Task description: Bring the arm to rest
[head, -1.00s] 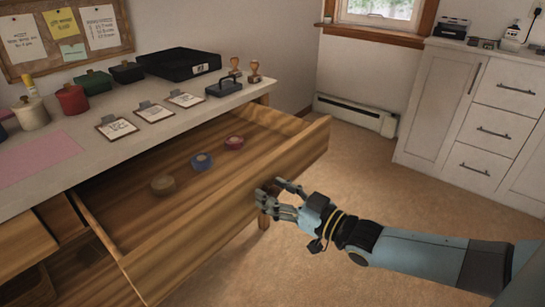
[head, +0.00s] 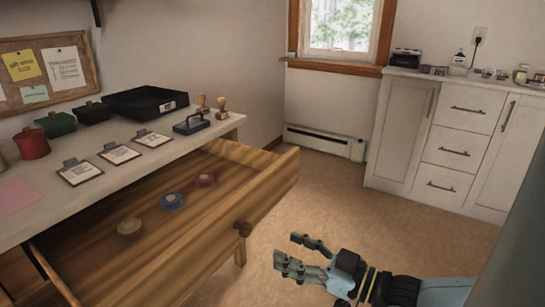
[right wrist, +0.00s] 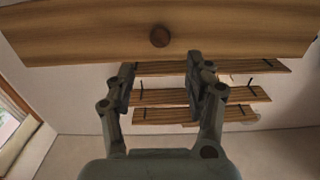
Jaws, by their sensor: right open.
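My right gripper (head: 283,250) is open and empty in the head view, to the right of and apart from the open drawer (head: 262,201). In the right wrist view its two fingers (right wrist: 160,82) stand apart with nothing between them, and the drawer front (right wrist: 100,35) with its round knob (right wrist: 160,37) lies beyond. The knob (head: 243,229) also shows in the head view, free of the gripper. The drawer is pulled out and holds a tan roll (head: 131,228), a blue roll (head: 171,201) and a red roll (head: 205,180). My left gripper is not in view.
The desk top (head: 40,215) carries clipboards (head: 120,154), a black tray (head: 145,103), stamps (head: 201,103) and small boxes. White cabinets (head: 440,140) stand at the back right. The floor (head: 330,200) between drawer and cabinets is clear.

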